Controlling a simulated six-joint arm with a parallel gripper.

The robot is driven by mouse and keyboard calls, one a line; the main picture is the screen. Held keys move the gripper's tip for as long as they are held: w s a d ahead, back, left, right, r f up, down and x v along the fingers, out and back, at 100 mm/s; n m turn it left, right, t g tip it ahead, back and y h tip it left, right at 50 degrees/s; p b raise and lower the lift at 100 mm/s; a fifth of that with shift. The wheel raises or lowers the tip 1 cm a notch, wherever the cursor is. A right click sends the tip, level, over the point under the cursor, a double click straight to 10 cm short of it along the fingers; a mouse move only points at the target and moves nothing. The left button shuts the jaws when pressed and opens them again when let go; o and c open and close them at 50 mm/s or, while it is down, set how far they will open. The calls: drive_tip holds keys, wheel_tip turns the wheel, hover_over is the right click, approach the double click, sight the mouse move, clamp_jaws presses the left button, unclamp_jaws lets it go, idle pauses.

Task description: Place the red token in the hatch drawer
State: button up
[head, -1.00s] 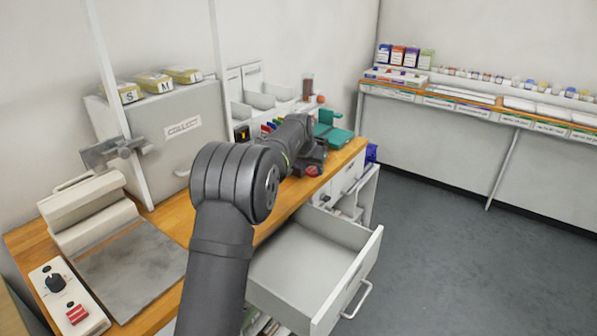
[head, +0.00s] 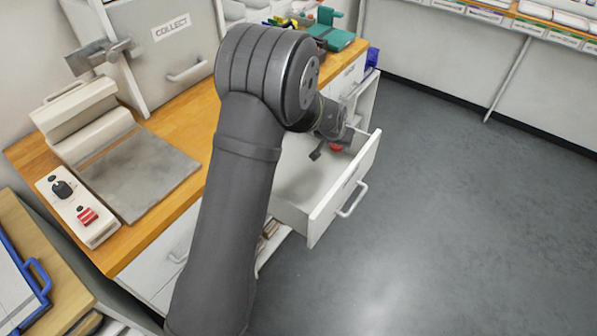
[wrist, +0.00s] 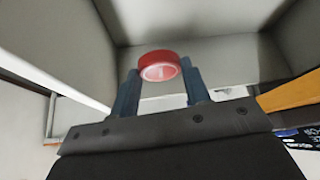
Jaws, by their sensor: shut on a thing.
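The red token (wrist: 159,66) is round with a pale face, held between the two blue-grey fingertips of my gripper (wrist: 157,78) in the wrist view. The drawer (head: 333,206) is pulled out from under the wooden counter, with a white front and a bar handle. Its visible floor is bare; my arm hides its left part. In the wrist view, the drawer's pale inside walls (wrist: 190,22) surround the token.
The wooden counter (head: 168,100) carries a press-like device, a grey plate and a control box with a red switch (head: 87,215). A grey cabinet marked COLLECT (head: 160,50) stands behind. A teal object (head: 330,37) is at the counter's far end. Open floor lies right.

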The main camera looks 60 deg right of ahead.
hover_over(335, 169)
drive_tip(key=a, duration=0.2)
drive_tip(key=f, duration=0.6)
drive_tip(key=shift+s, duration=0.2)
drive_tip(key=shift+f, duration=2.25)
drive_tip(key=o, duration=0.9)
drive_tip(key=shift+f, duration=0.15)
drive_tip(key=shift+o, duration=0.4)
drive_tip(key=shift+r, duration=0.35)
drive_tip(key=v, duration=1.1)
drive_tip(key=shift+a+r, duration=0.2)
drive_tip(key=shift+a, duration=0.05)
